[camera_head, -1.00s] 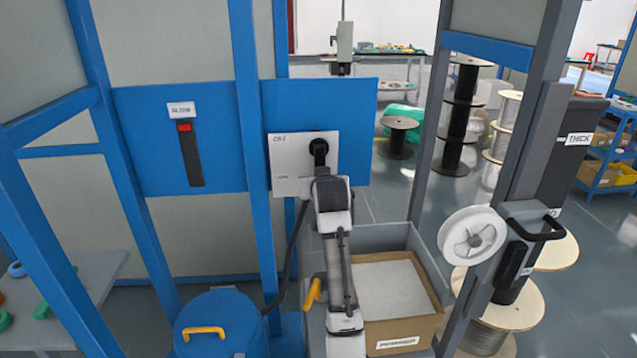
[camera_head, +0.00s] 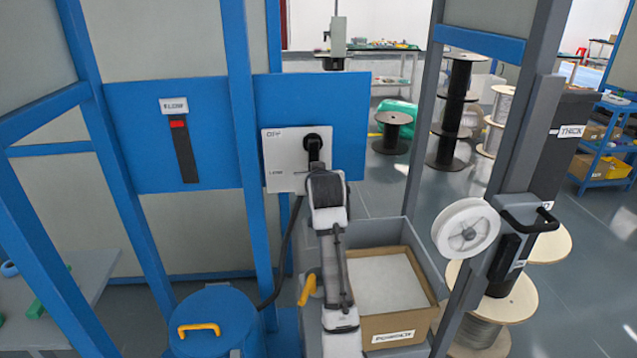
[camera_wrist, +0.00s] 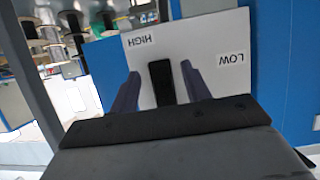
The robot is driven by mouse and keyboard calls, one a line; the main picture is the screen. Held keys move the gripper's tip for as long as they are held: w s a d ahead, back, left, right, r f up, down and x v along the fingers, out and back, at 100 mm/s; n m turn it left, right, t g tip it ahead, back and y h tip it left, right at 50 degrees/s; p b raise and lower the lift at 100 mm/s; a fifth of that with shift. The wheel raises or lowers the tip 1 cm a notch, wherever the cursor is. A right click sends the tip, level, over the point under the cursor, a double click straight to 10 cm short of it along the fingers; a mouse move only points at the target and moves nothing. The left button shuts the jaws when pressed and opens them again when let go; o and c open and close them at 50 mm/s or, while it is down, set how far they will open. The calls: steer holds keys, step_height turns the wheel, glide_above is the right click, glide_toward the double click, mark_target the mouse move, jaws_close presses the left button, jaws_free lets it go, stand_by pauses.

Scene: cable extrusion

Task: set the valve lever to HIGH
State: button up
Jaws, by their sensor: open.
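The white valve plate (camera_head: 276,160) is fixed on the blue panel. Its black lever (camera_head: 313,141) shows at the plate's upper right, partly hidden behind my gripper in the head view. In the wrist view the lever (camera_wrist: 161,84) stands between the two fingers of my gripper (camera_wrist: 160,88), with a gap on each side. My gripper is open around it. In the wrist view the HIGH label (camera_wrist: 141,40) is above and left of the lever. The lever's exact setting is hard to tell.
Blue posts (camera_head: 245,130) and a grey post (camera_head: 525,110) stand close to my arm. A cardboard box (camera_head: 400,330), a blue drum (camera_head: 215,325) and a white spool (camera_head: 466,230) are near.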

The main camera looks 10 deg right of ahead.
steer(key=b+v, duration=0.2)
steer(key=v, duration=1)
steer(key=shift+s+r, duration=0.15)
steer(key=shift+s, duration=0.15)
steer(key=shift+a, duration=0.15)
